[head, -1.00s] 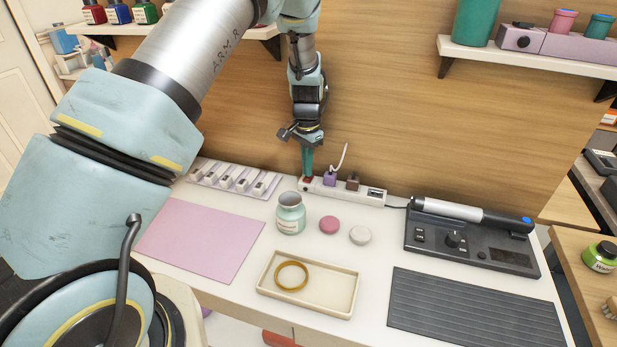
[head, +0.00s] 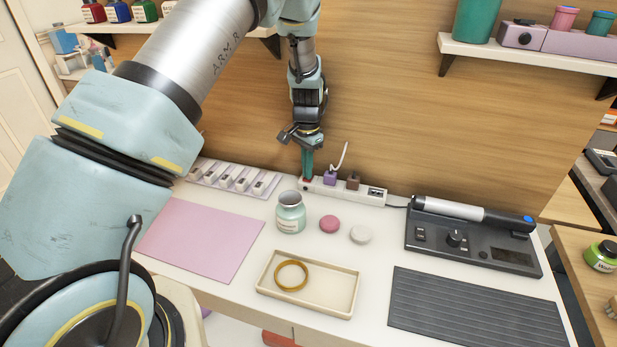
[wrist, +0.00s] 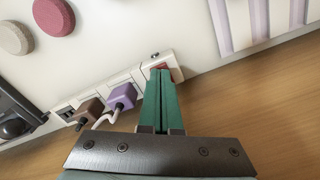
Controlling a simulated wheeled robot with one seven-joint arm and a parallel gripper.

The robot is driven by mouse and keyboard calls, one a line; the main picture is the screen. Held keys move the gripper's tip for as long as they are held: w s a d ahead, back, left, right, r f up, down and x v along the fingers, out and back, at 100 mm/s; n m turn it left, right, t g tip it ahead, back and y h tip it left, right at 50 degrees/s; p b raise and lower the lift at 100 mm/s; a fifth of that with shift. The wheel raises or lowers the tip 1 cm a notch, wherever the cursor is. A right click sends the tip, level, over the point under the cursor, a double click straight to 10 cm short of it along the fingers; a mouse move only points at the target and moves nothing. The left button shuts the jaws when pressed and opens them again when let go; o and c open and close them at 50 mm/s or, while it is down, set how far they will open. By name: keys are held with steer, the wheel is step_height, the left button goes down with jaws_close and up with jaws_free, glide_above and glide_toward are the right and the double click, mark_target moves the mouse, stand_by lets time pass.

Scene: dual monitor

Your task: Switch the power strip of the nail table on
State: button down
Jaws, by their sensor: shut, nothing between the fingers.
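The white power strip (head: 345,191) lies along the back of the nail table (head: 377,240), against the wooden wall. A purple plug (head: 330,178) and a brown plug (head: 353,181) sit in it, and both plugs show in the wrist view. At the strip's left end is a red switch (wrist: 161,67), partly covered by my fingertips in the wrist view. My gripper (head: 306,177) points down with its green fingers shut and empty, tips at the switch. I cannot tell whether the tips touch it or which way it is set.
Left of the strip is a white rack (head: 232,178) of several slots. In front stand a jar (head: 291,214), a pink disc (head: 329,224) and a white disc (head: 360,234). A grey device (head: 470,243) is at right. The wooden wall (head: 400,110) is close behind.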

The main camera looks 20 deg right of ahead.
steer(key=shift+f, duration=0.3)
steer(key=shift+r+p, duration=2.05)
steer(key=shift+r, duration=1.5)
steer(key=shift+s, duration=0.1)
